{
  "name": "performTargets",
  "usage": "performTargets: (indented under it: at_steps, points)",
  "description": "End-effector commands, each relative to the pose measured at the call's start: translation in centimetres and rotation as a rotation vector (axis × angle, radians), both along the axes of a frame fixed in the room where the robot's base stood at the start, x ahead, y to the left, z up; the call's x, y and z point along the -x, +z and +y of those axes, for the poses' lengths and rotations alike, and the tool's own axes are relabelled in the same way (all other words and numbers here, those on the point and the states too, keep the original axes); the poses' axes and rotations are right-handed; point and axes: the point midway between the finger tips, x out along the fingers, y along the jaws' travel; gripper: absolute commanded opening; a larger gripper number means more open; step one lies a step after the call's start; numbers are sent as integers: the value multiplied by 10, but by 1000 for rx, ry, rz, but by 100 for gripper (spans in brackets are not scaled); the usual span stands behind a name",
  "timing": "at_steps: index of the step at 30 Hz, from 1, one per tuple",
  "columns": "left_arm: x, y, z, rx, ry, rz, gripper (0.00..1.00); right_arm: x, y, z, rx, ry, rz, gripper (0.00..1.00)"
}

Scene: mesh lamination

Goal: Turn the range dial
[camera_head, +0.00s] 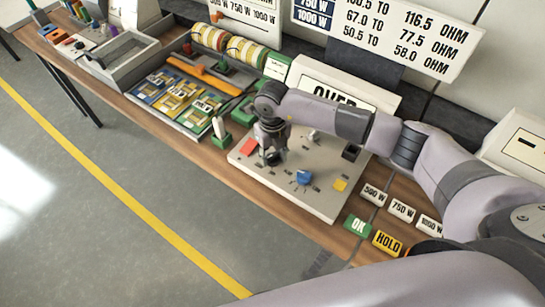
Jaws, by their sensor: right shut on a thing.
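A light grey meter panel (323,208) lies on the wooden bench below the white sign. My right gripper (271,157) points down over the left part of the panel, with its fingers shut on a small dark knob. The gripper hides most of that knob, so its pointer direction cannot be made out. A blue knob (303,177) with dark marks around it stands just right of the gripper, apart from it. I cannot tell from labels which knob is the range dial. My left gripper is not in view.
A red button (249,146) and a yellow button (340,185) are on the panel. Tags reading OK (357,226) and HOLD (388,241) lie at the bench's front right. A tray (187,124) of mesh pieces is to the left. My arm crosses the right side.

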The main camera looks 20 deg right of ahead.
Motion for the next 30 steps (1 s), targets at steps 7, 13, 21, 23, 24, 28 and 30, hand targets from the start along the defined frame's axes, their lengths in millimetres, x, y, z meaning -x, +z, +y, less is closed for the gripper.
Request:
performTargets:
  at_steps: [7,13,21,23,24,28,30]
  points:
    - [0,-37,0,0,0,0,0,-2,-5,-1,2,229,-5,8]
    - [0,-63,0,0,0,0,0,-2,-5,-1,2,419,-5,8]
    - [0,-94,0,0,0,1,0,-1,-4,0,2,644,-4,8]
    - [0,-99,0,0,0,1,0,-1,-4,0,1,684,-4,8]
    - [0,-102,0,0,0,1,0,-1,-3,0,1,710,-5,8]
    - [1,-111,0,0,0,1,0,-1,-3,0,1,778,-2,8]
    - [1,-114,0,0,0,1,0,-1,-2,-1,2,806,-3,8]
